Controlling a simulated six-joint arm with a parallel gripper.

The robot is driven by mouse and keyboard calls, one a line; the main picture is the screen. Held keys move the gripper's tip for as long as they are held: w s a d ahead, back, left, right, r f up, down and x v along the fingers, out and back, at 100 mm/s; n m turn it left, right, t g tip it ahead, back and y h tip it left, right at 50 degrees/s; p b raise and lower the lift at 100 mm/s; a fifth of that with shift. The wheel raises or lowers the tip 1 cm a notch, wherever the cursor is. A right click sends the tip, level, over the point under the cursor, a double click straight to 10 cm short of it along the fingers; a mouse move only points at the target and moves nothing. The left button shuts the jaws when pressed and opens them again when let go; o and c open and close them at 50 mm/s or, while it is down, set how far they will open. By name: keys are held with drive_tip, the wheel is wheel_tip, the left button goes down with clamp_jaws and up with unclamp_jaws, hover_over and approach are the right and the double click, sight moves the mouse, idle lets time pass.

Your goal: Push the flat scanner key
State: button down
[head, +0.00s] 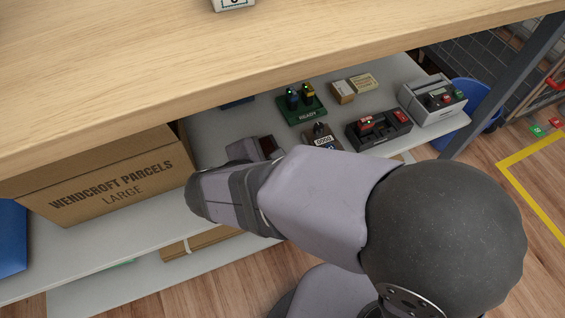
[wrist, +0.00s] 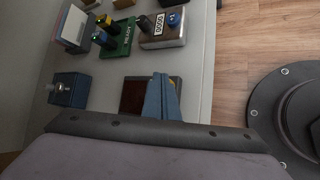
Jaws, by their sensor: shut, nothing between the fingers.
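A low block with a dark reddish-brown top (head: 268,144), which looks like the flat scanner, sits on the grey shelf under the counter. It also shows in the wrist view (wrist: 132,94). My gripper (wrist: 160,77) shows there as blue-grey fingers, closed together and empty. The fingers overlap the right part of the block. I cannot tell whether they touch it. In the head view my arm covers most of the gripper.
A green READY board (head: 302,108), a 0000 counter box (head: 321,136), a black-and-red device (head: 379,129) and a grey device (head: 433,101) stand nearby. A blue box with a knob (wrist: 69,90) is left of the block. A large carton (head: 105,180) stands left. The counter top (head: 230,50) overhangs the shelf.

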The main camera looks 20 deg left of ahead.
drive_tip(key=shift+r, duration=0.2)
wheel_tip(320, 180, up, 6)
drive_tip(key=p, duration=0.6)
drive_tip(key=shift+f, duration=0.15)
idle(0.4)
